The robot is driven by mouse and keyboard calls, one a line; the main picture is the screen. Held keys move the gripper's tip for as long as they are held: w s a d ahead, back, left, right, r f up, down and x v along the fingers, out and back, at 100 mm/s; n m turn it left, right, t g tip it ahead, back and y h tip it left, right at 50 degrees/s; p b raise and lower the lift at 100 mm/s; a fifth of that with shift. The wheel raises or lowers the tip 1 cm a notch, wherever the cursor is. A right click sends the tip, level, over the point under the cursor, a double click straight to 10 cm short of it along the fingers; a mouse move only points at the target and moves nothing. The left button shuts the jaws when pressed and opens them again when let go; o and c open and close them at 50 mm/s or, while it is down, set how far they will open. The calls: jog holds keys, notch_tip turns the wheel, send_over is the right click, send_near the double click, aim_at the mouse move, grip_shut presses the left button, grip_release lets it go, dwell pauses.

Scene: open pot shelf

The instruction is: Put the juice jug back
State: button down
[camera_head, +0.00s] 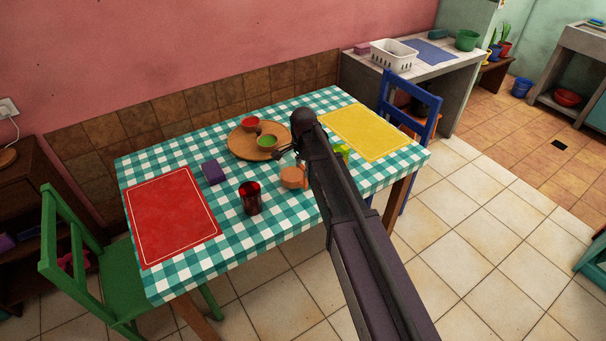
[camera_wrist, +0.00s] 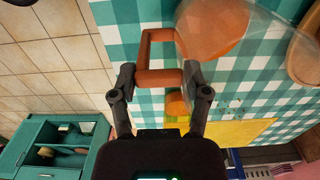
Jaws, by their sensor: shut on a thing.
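The juice jug (camera_wrist: 212,28) has a clear wall, an orange lower part and an orange-brown squared handle (camera_wrist: 146,48). In the wrist view my gripper (camera_wrist: 158,77) is shut on the handle, with a finger on either side of its bar. In the head view the jug's orange part (camera_head: 291,178) shows just left of my arm, over the checked table (camera_head: 235,240). I cannot tell whether the jug's base touches the cloth.
A red glass (camera_head: 251,199) stands left of the jug. A round wooden board (camera_head: 239,151) holds a red bowl (camera_head: 251,122) and a green bowl (camera_head: 267,142). A purple block (camera_head: 214,172), red mat (camera_head: 172,215) and yellow mat (camera_head: 365,132) lie on the table. A yellow-green item (camera_head: 342,151) is beside my arm.

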jog(key=shift+f+b, duration=0.3)
jog(key=shift+f, duration=0.3)
jog(key=shift+c, duration=0.4)
grip_release()
jog(key=shift+r, duration=0.1)
notch_tip(320, 180, up, 12)
jog(key=p, duration=1.2)
dwell(0.7)
